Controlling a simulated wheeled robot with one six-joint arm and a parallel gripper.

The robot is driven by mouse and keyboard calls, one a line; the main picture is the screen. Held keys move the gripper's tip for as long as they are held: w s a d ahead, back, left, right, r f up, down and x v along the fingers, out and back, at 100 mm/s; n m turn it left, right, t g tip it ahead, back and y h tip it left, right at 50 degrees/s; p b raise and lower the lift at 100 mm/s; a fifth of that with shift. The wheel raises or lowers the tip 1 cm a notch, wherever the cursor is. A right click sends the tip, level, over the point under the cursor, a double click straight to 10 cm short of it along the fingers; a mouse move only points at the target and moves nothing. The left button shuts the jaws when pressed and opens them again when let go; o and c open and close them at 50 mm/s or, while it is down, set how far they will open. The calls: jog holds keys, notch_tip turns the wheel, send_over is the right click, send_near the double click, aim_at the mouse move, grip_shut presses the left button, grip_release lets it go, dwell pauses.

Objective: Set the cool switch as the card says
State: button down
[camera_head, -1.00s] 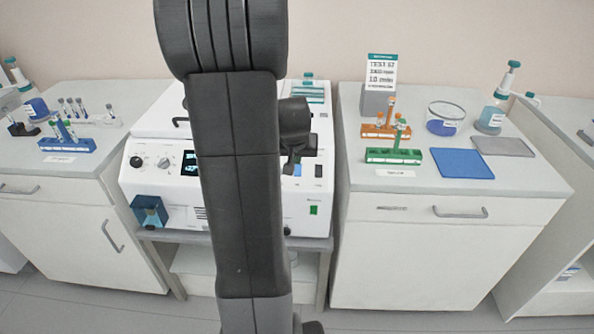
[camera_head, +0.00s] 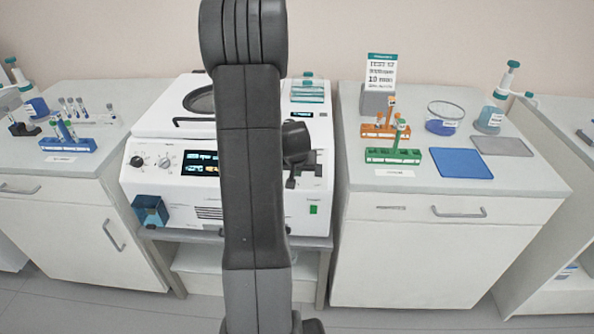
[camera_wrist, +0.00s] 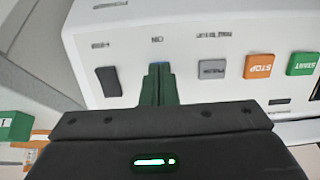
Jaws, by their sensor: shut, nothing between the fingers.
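The white machine (camera_head: 265,108) stands on a low stand in the middle, partly hidden by my arm. In the wrist view a dark rocker switch (camera_wrist: 108,82), with a small unreadable label, is on its front panel. My gripper (camera_wrist: 157,72) is shut and empty, its green fingers pointing at the panel just right of the dark switch. A sliver of a blue control (camera_wrist: 158,63) shows behind the fingertips; I cannot tell if they touch it. The card (camera_head: 381,71) stands on the right counter; its small dark lines are hard to read.
Grey (camera_wrist: 212,68), orange STOP (camera_wrist: 259,65) and green START (camera_wrist: 302,64) buttons sit right of my fingers. The machine has knobs (camera_head: 137,161) and a lit display (camera_head: 200,162). Tube racks, including a green one (camera_head: 392,156), stand on the side counters.

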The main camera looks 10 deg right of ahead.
jog(key=shift+f+b, duration=0.35)
jog(key=shift+b, duration=0.25)
jog(key=shift+r, duration=0.2)
jog(key=shift+r+p, duration=0.1)
jog(key=shift+p, duration=0.2)
jog(key=shift+r+p, duration=0.4)
jog(key=shift+r, duration=0.3)
